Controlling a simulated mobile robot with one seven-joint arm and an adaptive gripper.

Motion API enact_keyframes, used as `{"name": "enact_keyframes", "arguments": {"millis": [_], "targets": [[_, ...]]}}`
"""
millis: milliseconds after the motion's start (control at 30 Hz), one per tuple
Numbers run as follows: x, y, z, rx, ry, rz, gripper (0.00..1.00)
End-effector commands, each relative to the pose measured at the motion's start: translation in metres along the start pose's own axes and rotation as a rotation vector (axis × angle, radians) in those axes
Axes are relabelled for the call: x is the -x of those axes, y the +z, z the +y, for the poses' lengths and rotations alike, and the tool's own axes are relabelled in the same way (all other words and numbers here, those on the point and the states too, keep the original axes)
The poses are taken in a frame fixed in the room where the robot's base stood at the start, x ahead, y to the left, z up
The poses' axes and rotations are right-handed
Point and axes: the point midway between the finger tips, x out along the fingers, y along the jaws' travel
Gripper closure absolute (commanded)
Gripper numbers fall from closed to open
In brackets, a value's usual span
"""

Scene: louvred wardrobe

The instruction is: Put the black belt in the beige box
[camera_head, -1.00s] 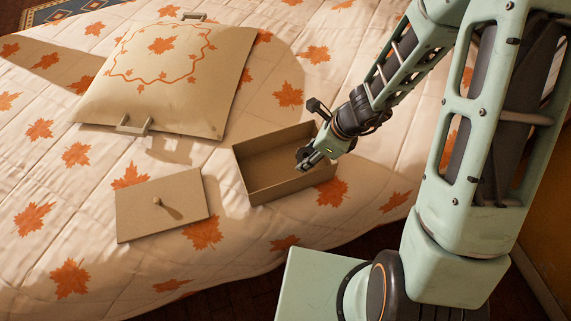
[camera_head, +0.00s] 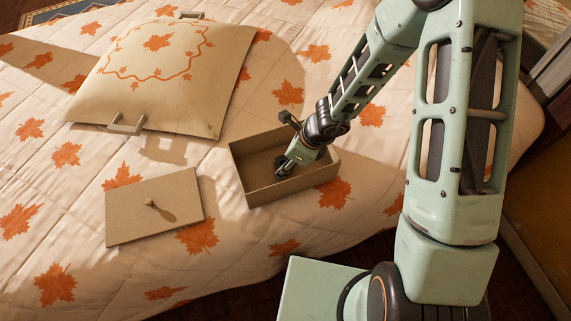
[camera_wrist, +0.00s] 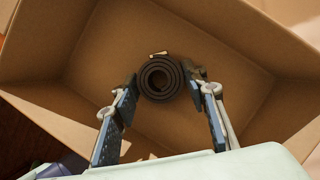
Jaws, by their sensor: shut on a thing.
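The beige box (camera_head: 294,190) stands open on the bed. Its cardboard-like walls and floor also fill much of the wrist view (camera_wrist: 100,48). My gripper (camera_head: 283,166) reaches down inside the box. In the wrist view my gripper (camera_wrist: 167,82) has its two fingers on either side of the rolled black belt (camera_wrist: 160,78) and is shut on it. The roll shows its spiral end and a small metallic buckle part at its top edge. It is within the box walls; I cannot tell whether it touches the floor.
A beige lid (camera_head: 155,207) with a small knob lies on the quilt left of the box. A large beige case (camera_head: 165,75) with handles and a leaf pattern lies behind them. The quilt (camera_head: 100,290) is clear at the front left.

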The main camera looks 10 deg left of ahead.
Motion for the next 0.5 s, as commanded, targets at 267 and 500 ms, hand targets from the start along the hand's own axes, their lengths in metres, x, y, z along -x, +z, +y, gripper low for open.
{"name": "enact_keyframes", "arguments": {"millis": [267, 500], "targets": [[-0.0031, -0.0013, -0.0001, 0.0, 0.0, 0.0, 0.86], [-0.0018, -0.001, 0.0, 0.0, 0.0, 0.0, 0.42]]}}
